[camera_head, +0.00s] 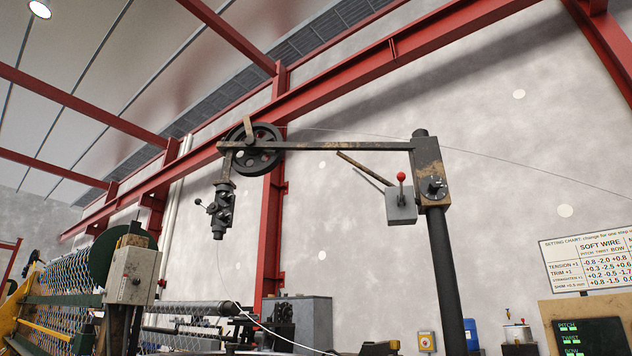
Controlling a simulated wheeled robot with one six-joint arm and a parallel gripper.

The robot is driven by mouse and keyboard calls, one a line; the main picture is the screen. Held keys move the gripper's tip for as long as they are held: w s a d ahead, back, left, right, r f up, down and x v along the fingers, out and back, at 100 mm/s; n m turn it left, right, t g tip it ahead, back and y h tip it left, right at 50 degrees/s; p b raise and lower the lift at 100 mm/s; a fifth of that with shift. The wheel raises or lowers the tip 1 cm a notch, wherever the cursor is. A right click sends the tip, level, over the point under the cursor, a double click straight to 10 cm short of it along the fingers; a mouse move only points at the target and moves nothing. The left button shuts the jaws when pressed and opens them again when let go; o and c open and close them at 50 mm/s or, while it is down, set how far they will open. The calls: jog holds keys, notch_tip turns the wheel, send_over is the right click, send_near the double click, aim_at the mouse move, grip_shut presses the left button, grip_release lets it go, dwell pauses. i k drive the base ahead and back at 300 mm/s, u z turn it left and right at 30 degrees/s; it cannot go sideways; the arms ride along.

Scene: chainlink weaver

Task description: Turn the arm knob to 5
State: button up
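The arm knob (435,187) is a small dark round dial with pale marks around it. It sits on the worn brown-and-black block (428,160) at the top of a dark upright post (446,270). It is too small here to read its setting. A long dark horizontal arm (340,146) runs left from this block to a spoked wheel (255,148). I cannot make out my gripper anywhere in this view.
A grey box (402,207) with a red-balled lever (401,178) hangs just left of the knob. A dark roller unit (222,208) hangs below the wheel. A setting chart (590,262) and dark screen (592,337) stand at the right. Chain-link mesh (65,268) fills the lower left.

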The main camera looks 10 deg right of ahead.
aim_at(436, 183)
jog(key=u, duration=0.15)
jog(key=k, duration=0.45)
jog(key=z, duration=1.2)
jog(key=i, duration=1.35)
jog(key=u, duration=0.7)
jog(key=i, duration=0.6)
jog(key=u, duration=0.55)
